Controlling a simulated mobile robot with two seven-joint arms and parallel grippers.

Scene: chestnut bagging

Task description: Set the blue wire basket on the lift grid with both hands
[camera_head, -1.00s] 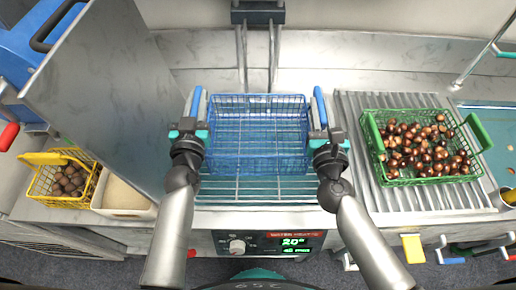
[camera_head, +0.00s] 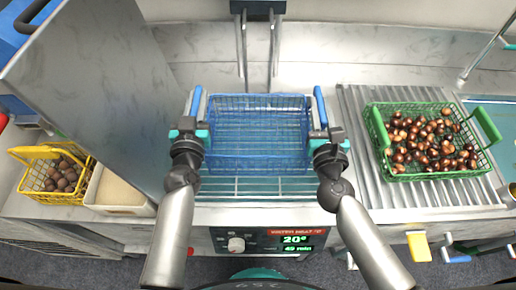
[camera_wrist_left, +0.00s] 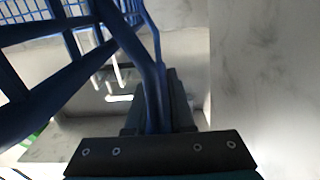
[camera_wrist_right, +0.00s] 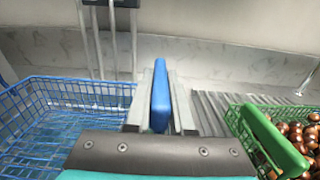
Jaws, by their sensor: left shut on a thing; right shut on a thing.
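The blue wire basket (camera_head: 258,165) is empty and appears level, over the lift grid (camera_head: 255,188) of the water bath in the middle of the counter. I cannot tell whether it touches the grid. My left gripper (camera_head: 189,132) is shut on the basket's left blue handle (camera_head: 196,101); that handle shows dark in the left wrist view (camera_wrist_left: 152,85). My right gripper (camera_head: 326,134) is shut on the right blue handle (camera_head: 320,106), which stands between the fingers in the right wrist view (camera_wrist_right: 160,98). The grid's bars show through the basket's mesh.
A green basket of chestnuts (camera_head: 379,140) stands on a ribbed drainboard (camera_head: 400,200) to the right. A yellow basket of brown nuts (camera_head: 35,152) and a pale bin (camera_head: 118,195) are at the left. A tall metal panel (camera_head: 95,90) rises close to my left arm. A bracket (camera_head: 258,8) is behind.

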